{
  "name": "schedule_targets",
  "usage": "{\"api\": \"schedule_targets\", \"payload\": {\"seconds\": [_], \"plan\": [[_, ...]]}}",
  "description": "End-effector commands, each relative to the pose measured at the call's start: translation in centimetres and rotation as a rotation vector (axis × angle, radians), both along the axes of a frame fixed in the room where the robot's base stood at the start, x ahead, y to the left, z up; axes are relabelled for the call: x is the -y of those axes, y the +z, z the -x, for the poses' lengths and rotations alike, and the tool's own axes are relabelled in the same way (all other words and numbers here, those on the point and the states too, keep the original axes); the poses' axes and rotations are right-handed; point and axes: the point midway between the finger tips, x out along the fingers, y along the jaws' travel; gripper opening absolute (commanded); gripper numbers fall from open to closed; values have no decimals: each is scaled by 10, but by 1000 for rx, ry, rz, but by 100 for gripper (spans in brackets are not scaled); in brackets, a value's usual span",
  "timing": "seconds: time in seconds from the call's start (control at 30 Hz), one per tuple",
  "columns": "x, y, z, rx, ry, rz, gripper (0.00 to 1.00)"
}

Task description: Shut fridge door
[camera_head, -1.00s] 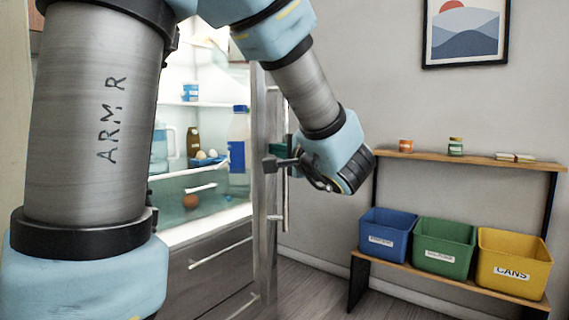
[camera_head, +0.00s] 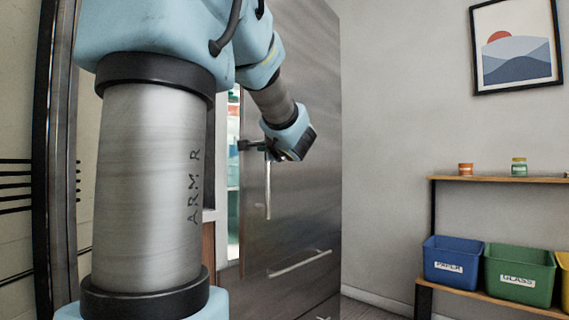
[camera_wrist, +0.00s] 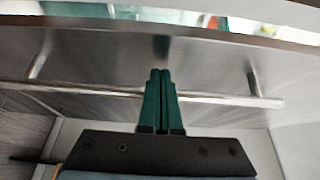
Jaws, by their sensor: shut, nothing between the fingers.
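The fridge door (camera_head: 310,130) is a tall brushed-steel panel, open with a narrow gap at its left edge. The lit fridge interior (camera_head: 233,180) shows through that gap. The door's vertical bar handle (camera_head: 268,190) is below my gripper (camera_head: 248,145), which is at the door's left edge. In the wrist view, my gripper's green fingers (camera_wrist: 160,75) are shut together and empty. They point at the door face and cross in front of the handle bar (camera_wrist: 220,99). The door's edge and part of the interior show at the top. Whether the fingertips touch the door is unclear.
A lower drawer with a handle (camera_head: 300,264) is below the door. To the right, a wooden shelf (camera_head: 500,180) holds two jars, with blue (camera_head: 452,262) and green (camera_head: 520,275) bins below. A picture (camera_head: 515,45) hangs on the wall. Bare wall separates fridge and shelf.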

Motion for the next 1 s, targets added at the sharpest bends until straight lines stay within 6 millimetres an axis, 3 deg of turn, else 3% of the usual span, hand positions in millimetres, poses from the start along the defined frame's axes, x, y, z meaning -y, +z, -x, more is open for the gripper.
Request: {"api": "schedule_targets", "payload": {"seconds": [0.2, 0.4, 1.0], "plan": [[-29, -4, -19, 0, 2, -1, 0], [-41, -1, -28, 0, 1, 0, 0], [-42, -1, -31, -1, -3, 0, 0]]}}
